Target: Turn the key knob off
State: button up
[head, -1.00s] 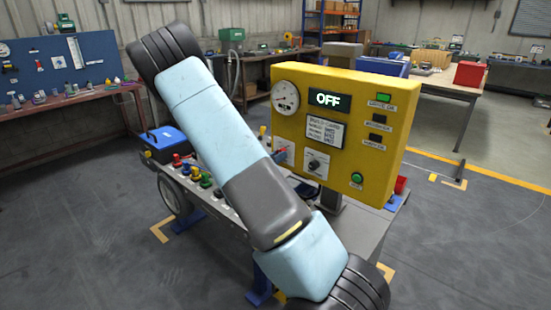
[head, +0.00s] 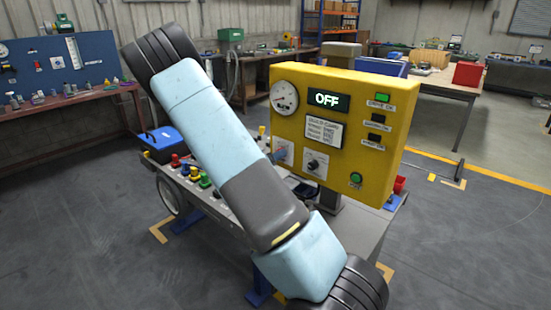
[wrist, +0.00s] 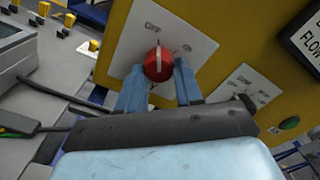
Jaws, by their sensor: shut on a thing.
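In the wrist view a round red key knob (wrist: 158,65) with a pale bar across its face sits on a light label plate (wrist: 133,47) on the yellow panel. The bar runs nearly up and down in the picture. The word OFF is printed on the plate above and left of the knob. My gripper (wrist: 159,72) has its two blue fingers shut on the knob, one on each side.
The panel also carries a gauge (head: 284,95), a black dial (head: 313,164) and a green button (head: 355,179). Several coloured knobs stand on the bench beside my arm. A blue box (head: 163,143) sits at its left end.

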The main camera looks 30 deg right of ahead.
jog(key=shift+d+r, duration=0.1)
jog(key=o, duration=1)
jog(key=shift+o, duration=0.2)
jog(key=v, duration=1.4)
